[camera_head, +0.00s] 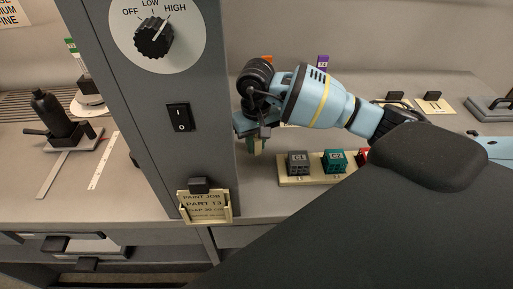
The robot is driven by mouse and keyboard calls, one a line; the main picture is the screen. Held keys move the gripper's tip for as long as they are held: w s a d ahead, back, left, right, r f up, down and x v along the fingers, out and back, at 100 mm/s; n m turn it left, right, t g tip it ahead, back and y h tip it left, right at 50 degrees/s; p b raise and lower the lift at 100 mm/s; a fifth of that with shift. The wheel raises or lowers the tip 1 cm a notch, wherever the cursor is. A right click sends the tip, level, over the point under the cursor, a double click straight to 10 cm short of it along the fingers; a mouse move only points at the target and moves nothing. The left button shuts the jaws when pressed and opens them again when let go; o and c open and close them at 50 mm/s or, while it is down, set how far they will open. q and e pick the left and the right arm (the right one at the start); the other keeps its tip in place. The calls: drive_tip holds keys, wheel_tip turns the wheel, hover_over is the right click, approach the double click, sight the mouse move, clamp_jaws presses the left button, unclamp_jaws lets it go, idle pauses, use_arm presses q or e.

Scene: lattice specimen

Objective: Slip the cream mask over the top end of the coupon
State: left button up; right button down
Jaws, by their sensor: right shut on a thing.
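My right gripper (256,133) reaches in from the right, just right of the grey column, with its fingers pointing down. I cannot tell for sure whether this is the cream mask. No coupon can be made out clearly; the area behind the column is hidden. My left gripper is not in view.
The grey column (150,110) with a dial and switch blocks the middle left. A cream rack (310,180) with grey, green and red blocks stands right of it. A black bottle (48,112) and a ruler (103,160) are at left. My dark arm covers the lower right.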

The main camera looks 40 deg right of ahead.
sight(256, 158)
wheel_tip(256, 158, down, 2)
drive_tip(key=shift+f, duration=0.5)
drive_tip(key=c, duration=1.3)
unclamp_jaws()
drive_tip(key=shift+r, duration=0.1)
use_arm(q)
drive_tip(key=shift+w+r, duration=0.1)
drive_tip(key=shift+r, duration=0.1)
use_arm(e)
drive_tip(key=shift+r, duration=0.1)
drive_tip(key=shift+r, duration=0.3)
wheel_tip(256, 158, up, 12)
drive_tip(key=shift+f, duration=0.2)
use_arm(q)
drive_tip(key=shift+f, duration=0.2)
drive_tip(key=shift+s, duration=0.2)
use_arm(e)
drive_tip(key=shift+s+f, duration=0.1)
drive_tip(key=shift+s, duration=0.05)
